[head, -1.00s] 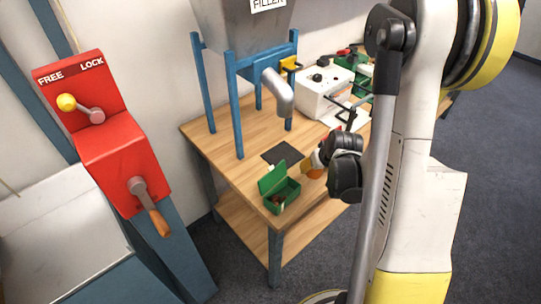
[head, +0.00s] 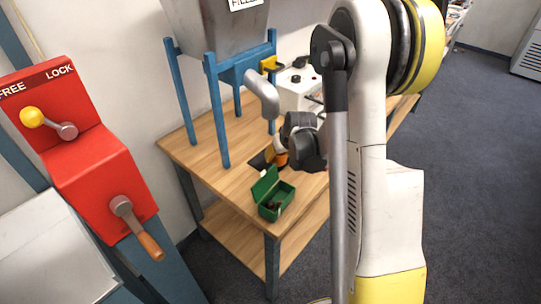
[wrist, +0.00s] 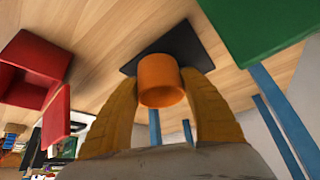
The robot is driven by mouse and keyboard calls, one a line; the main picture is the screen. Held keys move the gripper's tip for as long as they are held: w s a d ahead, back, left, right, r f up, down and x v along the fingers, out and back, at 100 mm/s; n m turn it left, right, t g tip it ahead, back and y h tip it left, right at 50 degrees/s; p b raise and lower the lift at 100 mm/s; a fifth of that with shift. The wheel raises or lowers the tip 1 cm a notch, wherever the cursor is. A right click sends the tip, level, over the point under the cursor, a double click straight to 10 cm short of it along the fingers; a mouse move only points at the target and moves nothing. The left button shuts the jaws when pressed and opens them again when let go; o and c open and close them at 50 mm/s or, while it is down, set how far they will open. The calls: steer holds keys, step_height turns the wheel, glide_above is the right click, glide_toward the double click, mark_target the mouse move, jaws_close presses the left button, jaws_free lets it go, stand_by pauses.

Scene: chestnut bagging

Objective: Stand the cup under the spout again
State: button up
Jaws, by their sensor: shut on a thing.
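In the wrist view, the orange cup (wrist: 160,82) is between the two yellow fingers of my gripper (wrist: 158,100), which is shut on it. Behind the cup lies a dark square mat (wrist: 186,42) on the wooden table. In the head view, my gripper (head: 276,155) is low over the table, just below and right of the grey spout (head: 262,92). The mat (head: 257,161) shows partly there, beside the fingers. The hand and wrist hide much of the cup there. I cannot tell whether the cup touches the mat.
A green box (head: 272,200) with its lid open stands near the table's front corner, close to my gripper. Blue legs (head: 217,120) of the filler flank the spout. A red lever box (head: 85,160) is at the left.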

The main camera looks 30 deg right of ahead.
steer(key=shift+w+a, duration=0.2)
steer(key=shift+w, duration=0.2)
steer(key=w, duration=0.1)
steer(key=w+a+b, duration=0.1)
steer(key=w, duration=0.1)
steer(key=shift+f, duration=0.1)
steer(key=shift+f+b, duration=0.55)
steer(key=shift+f, duration=0.15)
steer(key=shift+s, duration=0.1)
steer(key=o, duration=1.4)
steer(key=shift+f, duration=0.1)
